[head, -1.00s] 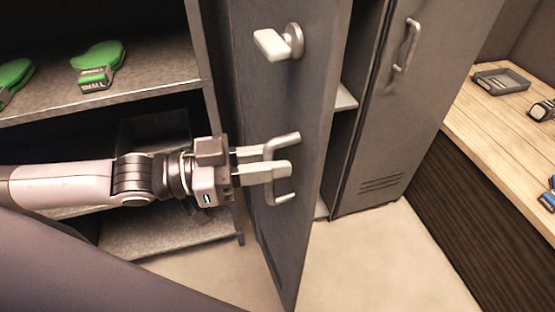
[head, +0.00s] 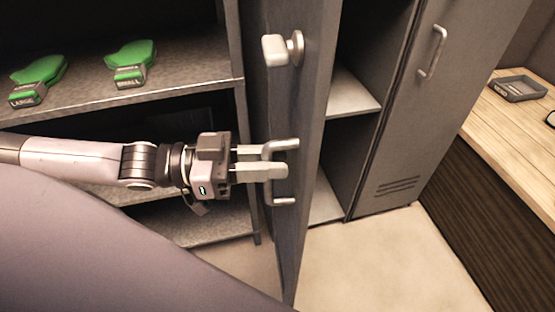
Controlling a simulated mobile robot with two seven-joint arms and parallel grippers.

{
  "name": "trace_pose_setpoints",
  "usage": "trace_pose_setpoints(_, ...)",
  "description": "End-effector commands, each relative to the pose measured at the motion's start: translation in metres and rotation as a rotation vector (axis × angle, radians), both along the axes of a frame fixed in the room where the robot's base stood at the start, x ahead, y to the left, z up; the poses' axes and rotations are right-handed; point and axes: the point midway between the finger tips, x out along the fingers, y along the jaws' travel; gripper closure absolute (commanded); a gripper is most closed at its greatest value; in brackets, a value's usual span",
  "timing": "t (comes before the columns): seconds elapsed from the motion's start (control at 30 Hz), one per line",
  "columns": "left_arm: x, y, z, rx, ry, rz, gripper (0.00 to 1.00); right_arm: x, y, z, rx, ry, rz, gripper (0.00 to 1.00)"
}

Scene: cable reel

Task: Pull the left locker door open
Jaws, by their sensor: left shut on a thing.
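The left locker door (head: 310,130) stands swung open, seen at a steep angle, with shelves visible behind it to the right. Its pale C-shaped pull handle (head: 283,202) is on the face toward my arm. My left gripper (head: 270,162) reaches in from the left and is shut on the pull handle's upright part. The right gripper is not in view.
The other locker door (head: 410,130), with its own handle (head: 433,52), is closed at right. A wooden counter (head: 515,130) holds a grey tray (head: 517,87). Left shelves (head: 190,78) hold two green items (head: 130,62). Tan floor (head: 400,260) is clear.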

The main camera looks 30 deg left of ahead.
Motion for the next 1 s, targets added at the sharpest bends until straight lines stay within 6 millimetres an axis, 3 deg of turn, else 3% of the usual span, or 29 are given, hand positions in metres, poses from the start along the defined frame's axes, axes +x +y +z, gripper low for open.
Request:
trace_pose_setpoints(0.77,-0.0023,0.009,0.0005,-0.001,0.0,0.015,1.0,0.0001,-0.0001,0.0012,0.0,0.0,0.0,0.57)
trace_pose_setpoints(0.8,-0.0023,0.009,0.0005,-0.001,0.0,0.015,0.69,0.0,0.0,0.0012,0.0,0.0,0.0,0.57)
trace_pose_setpoints(0.83,-0.0023,0.009,0.0005,-0.001,0.0,0.015,0.62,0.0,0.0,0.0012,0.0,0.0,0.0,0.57)
trace_pose_setpoints(1.0,-0.0023,0.0089,0.0003,-0.001,0.0,0.015,0.62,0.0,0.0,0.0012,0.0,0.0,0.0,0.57)
